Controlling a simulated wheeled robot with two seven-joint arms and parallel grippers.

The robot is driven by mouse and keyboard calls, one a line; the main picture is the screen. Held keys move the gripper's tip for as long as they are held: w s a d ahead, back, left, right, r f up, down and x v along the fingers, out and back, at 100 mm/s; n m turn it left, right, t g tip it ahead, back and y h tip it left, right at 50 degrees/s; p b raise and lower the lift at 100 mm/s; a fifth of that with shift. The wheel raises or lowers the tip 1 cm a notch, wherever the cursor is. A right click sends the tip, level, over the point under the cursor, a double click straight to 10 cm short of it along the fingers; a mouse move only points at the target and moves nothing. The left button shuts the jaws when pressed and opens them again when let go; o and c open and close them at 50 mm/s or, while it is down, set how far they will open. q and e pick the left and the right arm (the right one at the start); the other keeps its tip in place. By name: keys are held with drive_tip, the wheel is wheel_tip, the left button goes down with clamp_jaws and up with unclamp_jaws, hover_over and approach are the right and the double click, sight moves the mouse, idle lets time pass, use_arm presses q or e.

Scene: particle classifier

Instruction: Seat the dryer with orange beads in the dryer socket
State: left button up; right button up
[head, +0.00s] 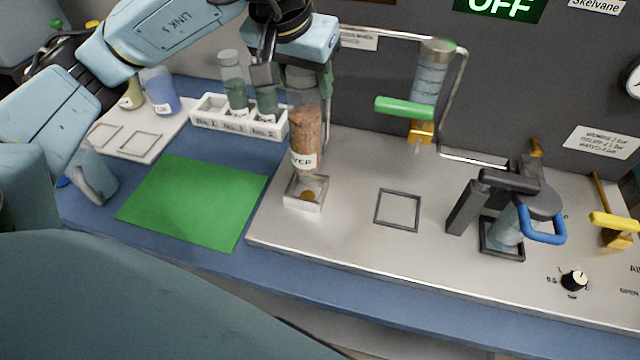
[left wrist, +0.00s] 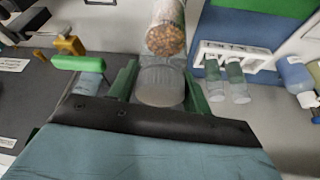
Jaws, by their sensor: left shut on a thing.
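The dryer with orange beads (head: 304,135) is a clear upright tube with a white label, held in my left gripper (head: 298,75). In the left wrist view the gripper's green fingers (left wrist: 160,88) close on the clear cap end of the dryer (left wrist: 166,38). The dryer socket (head: 306,192) is a small square metal holder at the left end of the steel plate. The dryer's lower end is right over or at the socket's opening; I cannot tell whether it is inside. An orange-brown spot shows within the socket. My right gripper is not in view.
A white rack (head: 240,120) with green-filled vials stands behind to the left. A green mat (head: 195,200) lies left of the socket. A green-handled valve (head: 404,107) with a clear column is to the right. An empty square frame (head: 397,210) and a blue-handled clamp (head: 541,226) are further right.

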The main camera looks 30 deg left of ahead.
sight(306, 129)
use_arm(q)
drive_tip(key=shift+w+a, duration=0.1)
drive_tip(key=shift+a, duration=0.05)
wheel_tip(306, 129, down, 5)
drive_tip(key=shift+f+b, duration=0.15)
drive_tip(key=shift+b, duration=0.25)
drive_tip(key=shift+f, duration=0.25)
wheel_tip(306, 129, down, 3)
drive_tip(key=shift+f, duration=0.4)
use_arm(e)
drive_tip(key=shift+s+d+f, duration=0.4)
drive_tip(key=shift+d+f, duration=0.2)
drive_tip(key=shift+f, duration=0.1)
use_arm(q)
drive_tip(key=shift+f+b, duration=0.15)
drive_tip(key=shift+b, duration=0.3)
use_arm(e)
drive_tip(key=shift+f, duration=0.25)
